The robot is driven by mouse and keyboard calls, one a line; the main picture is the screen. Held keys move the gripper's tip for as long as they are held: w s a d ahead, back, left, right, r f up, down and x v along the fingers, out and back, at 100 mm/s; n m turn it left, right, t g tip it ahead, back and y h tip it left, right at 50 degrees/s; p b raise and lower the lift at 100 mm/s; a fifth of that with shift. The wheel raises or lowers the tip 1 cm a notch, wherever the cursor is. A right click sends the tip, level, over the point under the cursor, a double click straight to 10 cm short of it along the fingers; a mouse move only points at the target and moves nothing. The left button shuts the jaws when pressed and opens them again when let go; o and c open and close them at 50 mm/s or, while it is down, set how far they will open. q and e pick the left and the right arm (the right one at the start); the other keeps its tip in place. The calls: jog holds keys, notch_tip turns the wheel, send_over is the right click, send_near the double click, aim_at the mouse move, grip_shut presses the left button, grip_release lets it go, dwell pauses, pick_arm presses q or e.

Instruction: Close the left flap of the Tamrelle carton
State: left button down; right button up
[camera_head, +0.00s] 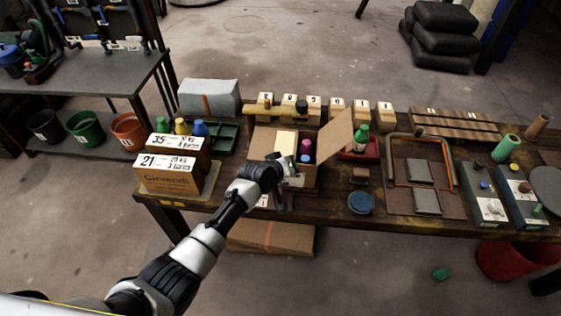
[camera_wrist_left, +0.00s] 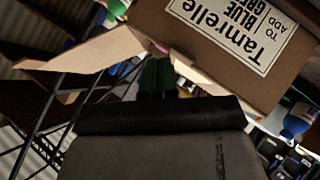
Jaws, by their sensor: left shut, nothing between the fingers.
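The Tamrelle carton (camera_head: 310,180) stands on the bench, its top partly open. A cream box (camera_head: 285,141) and bottles with purple and blue tops (camera_head: 305,150) show inside. Its right flap (camera_head: 336,135) stands up, tilted outward. A tan panel (camera_head: 263,142) at the left of the opening looks like the left flap; its exact angle is unclear. My left gripper (camera_head: 290,180) is at the carton's front, shut and empty. In the left wrist view the carton's label (camera_wrist_left: 235,32) appears upside down, and the dark-green fingertips (camera_wrist_left: 157,75) lie between two flaps (camera_wrist_left: 85,50) (camera_wrist_left: 205,76). Contact cannot be told.
Numbered blocks (camera_head: 313,107) line the back. A green bottle (camera_head: 361,138) stands behind the right flap.

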pick_arm(q)
jog(key=s+r+p, duration=0.3)
jog(key=s+r, duration=0.4)
jog(key=r, duration=0.4)
jog(key=s+a+f+g+y+b, duration=0.1)
jog(key=s+a+f, duration=0.3)
jog(key=f, duration=0.7)
jog(key=s+a+f+m+g+y+b, duration=0.1)
jog(key=s+a+f+y, duration=0.3)
jog(key=f, duration=0.6)
jog(key=s+a+f+g+h+b, duration=0.1)
jog(key=s+a+f, duration=0.1)
jog(key=s+f, duration=0.65)
jog(key=s+a+f+m+g+b, duration=0.1)
jog(key=s+a+f, duration=0.2)
jog(key=s+f, duration=0.4)
jog(key=s+a+f+m+g+y+b, duration=0.1)
jog(key=s+a+f, duration=0.3)
jog(key=s, duration=1)
jog(key=s+a+f+m+g+y+b, duration=0.1)
jog(key=s+a+f+m+g, duration=0.1)
jog(key=s+f, duration=0.8)
jog(key=shift+s+a+f+g, duration=0.25)
jog(key=shift+a+g, duration=0.35)
jog(key=shift+a, duration=0.6)
